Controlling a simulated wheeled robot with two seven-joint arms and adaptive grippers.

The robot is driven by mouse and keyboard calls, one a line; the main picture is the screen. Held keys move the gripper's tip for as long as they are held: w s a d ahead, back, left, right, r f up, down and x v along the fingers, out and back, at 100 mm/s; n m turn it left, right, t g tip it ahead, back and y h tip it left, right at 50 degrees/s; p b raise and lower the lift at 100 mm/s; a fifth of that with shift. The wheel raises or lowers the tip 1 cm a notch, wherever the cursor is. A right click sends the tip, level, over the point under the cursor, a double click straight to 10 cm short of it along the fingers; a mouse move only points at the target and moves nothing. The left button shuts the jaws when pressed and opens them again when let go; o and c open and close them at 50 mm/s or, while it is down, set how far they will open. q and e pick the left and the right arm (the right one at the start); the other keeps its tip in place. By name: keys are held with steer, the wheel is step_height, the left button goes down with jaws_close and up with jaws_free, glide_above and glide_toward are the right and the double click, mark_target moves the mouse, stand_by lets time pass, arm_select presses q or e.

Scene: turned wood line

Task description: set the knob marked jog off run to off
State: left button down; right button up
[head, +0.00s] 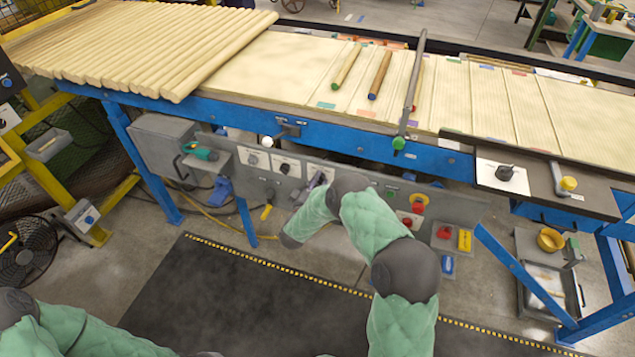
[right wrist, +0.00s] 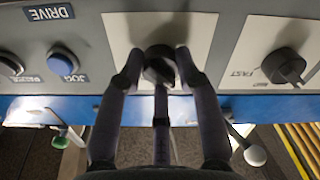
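In the right wrist view, a black knob (right wrist: 159,66) sits on a white plate (right wrist: 118,32) on the grey control panel. Two dark fingers of my right gripper (right wrist: 160,64) lie close against its two sides, and a third comes up at the middle. The fingers look shut on the knob. Its markings are hidden or unreadable, so I cannot read its setting. In the head view my right gripper (head: 318,180) is a small grey shape at the panel, partly hidden by my arm. My left arm shows at the lower left; its gripper is out of view.
A second black knob (right wrist: 285,66), marked FAST, is beside the held one. On its other side is a blue JOG button (right wrist: 62,60). A white ball-ended lever (head: 268,142) sticks out above the panel. Red buttons (head: 405,221) are to the right. The dark floor mat (head: 235,290) is clear.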

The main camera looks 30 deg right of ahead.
steer(key=shift+m, duration=0.4)
steer(key=shift+m+b, duration=1.45)
steer(key=shift+m, duration=2.55)
steer(key=o, duration=1.1)
steer(key=shift+o, duration=0.2)
steer(key=shift+a, duration=0.1)
